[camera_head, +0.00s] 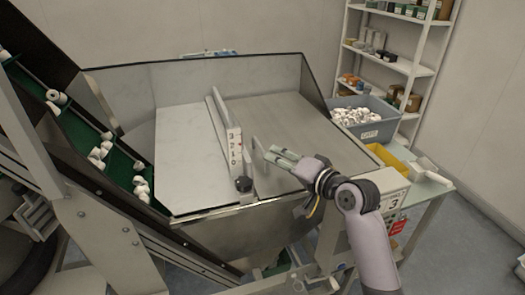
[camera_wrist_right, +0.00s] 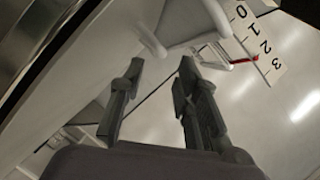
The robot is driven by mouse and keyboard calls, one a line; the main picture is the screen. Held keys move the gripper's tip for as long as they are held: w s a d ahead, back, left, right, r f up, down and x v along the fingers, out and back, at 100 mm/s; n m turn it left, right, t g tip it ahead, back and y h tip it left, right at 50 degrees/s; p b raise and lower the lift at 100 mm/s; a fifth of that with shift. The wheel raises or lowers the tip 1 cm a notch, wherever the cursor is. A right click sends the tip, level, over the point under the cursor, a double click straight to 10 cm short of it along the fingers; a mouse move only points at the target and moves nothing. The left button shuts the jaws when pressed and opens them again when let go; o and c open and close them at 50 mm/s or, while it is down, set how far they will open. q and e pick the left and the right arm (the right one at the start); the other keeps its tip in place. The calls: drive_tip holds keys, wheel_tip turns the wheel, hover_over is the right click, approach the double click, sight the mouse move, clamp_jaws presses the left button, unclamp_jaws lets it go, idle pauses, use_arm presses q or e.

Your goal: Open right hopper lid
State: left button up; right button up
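The right hopper lid (camera_head: 305,120) is a flat grey metal panel lying closed on the hopper. A pale bracket-shaped handle (camera_head: 258,158) stands near its left front part. My right gripper (camera_head: 281,157) is over the lid, just right of this handle. In the right wrist view the right gripper (camera_wrist_right: 158,78) has its two dark fingers apart with nothing between them. A pale curved bar (camera_wrist_right: 150,32) shows beyond the fingertips there; I cannot tell whether it touches them. My left gripper is not in view.
The left lid (camera_head: 190,150) lies flat. A green conveyor (camera_head: 115,160) carries white caps at left. A grey bin (camera_head: 352,104) of white parts and a yellow tray (camera_head: 388,158) stand right.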

sight(263, 152)
drive_tip(key=x, duration=0.7)
drive_tip(key=shift+w+a, duration=0.2)
drive_tip(key=shift+c, duration=0.2)
clamp_jaws()
idle(0.4)
